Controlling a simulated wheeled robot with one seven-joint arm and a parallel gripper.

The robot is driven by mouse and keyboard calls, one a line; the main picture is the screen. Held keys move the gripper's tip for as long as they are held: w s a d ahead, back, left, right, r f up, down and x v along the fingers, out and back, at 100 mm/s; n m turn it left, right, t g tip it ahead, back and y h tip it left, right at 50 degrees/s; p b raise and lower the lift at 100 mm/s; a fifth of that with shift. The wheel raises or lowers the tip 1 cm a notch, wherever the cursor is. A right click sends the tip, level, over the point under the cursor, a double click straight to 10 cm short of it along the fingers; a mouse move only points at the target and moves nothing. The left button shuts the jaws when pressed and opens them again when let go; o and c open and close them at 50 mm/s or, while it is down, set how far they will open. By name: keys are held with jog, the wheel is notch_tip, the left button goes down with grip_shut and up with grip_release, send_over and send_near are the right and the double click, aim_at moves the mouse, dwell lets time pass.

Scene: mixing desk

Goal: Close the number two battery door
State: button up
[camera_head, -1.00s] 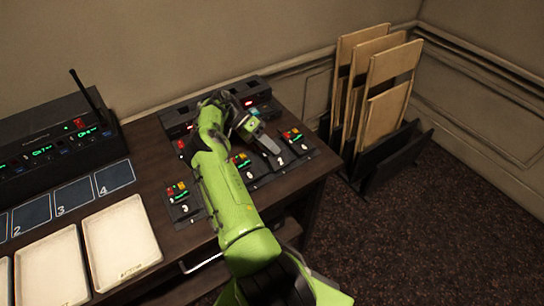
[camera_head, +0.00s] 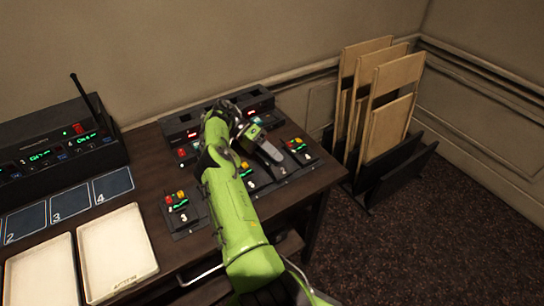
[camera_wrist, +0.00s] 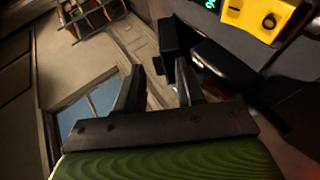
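The row of small dark battery units runs along the desk. The unit marked 3 (camera_head: 183,217) stands at the front left, and the one marked 2 (camera_head: 282,171) is further right, partly behind my arm. My gripper (camera_head: 268,152) hangs low over the units beside number 2, pointing to the lower right. In the wrist view my gripper (camera_wrist: 157,82) has its two dark fingers apart with nothing held between them. Dark parts lie beyond the fingers, and a yellow part (camera_wrist: 262,18) is at the top right. I cannot tell which dark part is the number two door.
Dark housings with red displays (camera_head: 183,124) stand behind the units. A radio-like console (camera_head: 60,135), numbered mats (camera_head: 70,202) and pale trays (camera_head: 118,255) are at left. A black rack (camera_head: 395,175) with wooden boards (camera_head: 390,95) stands on the floor at right.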

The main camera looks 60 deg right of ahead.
notch_tip(320, 180, up, 10)
jog(key=p, duration=0.3)
